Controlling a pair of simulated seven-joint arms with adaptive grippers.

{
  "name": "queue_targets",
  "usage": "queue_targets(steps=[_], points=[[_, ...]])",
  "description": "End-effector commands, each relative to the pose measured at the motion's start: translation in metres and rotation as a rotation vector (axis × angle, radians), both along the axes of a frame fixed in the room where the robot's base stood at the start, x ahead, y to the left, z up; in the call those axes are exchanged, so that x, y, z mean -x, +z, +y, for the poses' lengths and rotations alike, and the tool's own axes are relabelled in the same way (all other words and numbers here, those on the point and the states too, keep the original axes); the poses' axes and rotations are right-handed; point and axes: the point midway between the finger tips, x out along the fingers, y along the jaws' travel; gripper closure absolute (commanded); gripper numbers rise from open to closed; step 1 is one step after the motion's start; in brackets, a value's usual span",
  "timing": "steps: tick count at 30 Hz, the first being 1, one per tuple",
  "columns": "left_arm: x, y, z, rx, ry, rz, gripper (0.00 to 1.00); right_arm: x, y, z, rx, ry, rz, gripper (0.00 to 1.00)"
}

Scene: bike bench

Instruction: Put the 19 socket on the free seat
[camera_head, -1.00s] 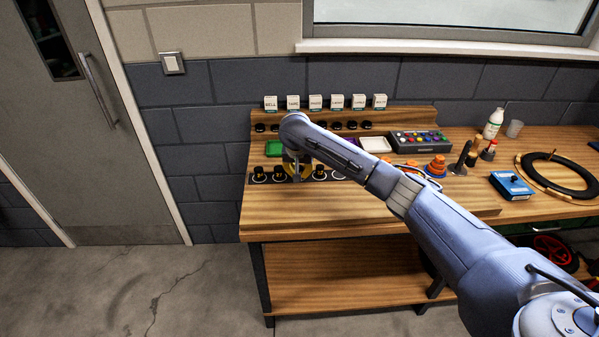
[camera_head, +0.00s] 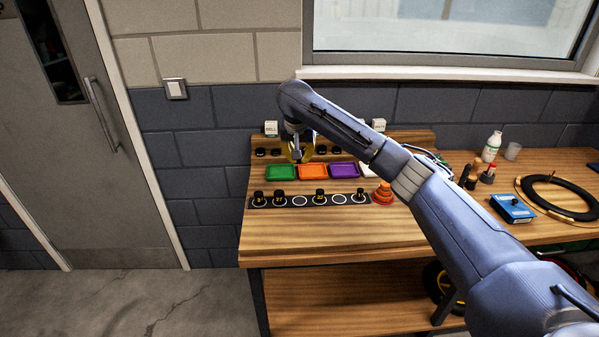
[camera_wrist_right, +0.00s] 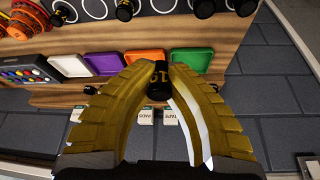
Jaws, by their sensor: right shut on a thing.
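My right gripper (camera_head: 299,156) is shut on a black socket with yellow figures, which look like 19. In the right wrist view the socket (camera_wrist_right: 159,82) sits between the tips of the yellow fingers (camera_wrist_right: 159,72). The gripper is raised near the back of the bench, in front of the back row. The black seat strip (camera_head: 309,199) lies along the front. Black sockets stand on several seats. Two white seat rings show empty: one left of the middle (camera_head: 299,201) and one further right (camera_head: 338,200). My left gripper is out of view.
Green (camera_head: 281,172), orange (camera_head: 313,171) and purple (camera_head: 343,171) trays lie behind the strip. An orange stacked cone (camera_head: 382,193) stands at the strip's right end. Black knobs (camera_head: 261,152) and white labels (camera_head: 271,128) line the back. The bench front is clear.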

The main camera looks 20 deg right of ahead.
Motion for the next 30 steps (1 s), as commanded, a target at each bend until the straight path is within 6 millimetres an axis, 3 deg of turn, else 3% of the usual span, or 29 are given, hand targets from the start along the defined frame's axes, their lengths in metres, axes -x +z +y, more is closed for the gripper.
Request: queue_targets(steps=[3,10,17,24,30], points=[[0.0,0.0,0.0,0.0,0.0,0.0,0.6,0.0,0.019,-0.001,0.001,-0.001,-0.003,1.0],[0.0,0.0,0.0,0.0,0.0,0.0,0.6,-0.001,0.04,-0.007,-0.003,-0.009,0.006,1.0],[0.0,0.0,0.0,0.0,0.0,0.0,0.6,0.009,0.054,-0.069,-0.011,-0.096,0.02,1.0],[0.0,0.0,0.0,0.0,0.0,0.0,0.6,0.034,0.051,-0.13,-0.024,-0.287,0.034,1.0],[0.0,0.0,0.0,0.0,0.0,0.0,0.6,0.042,0.043,-0.134,-0.036,-0.379,0.042,1.0]])
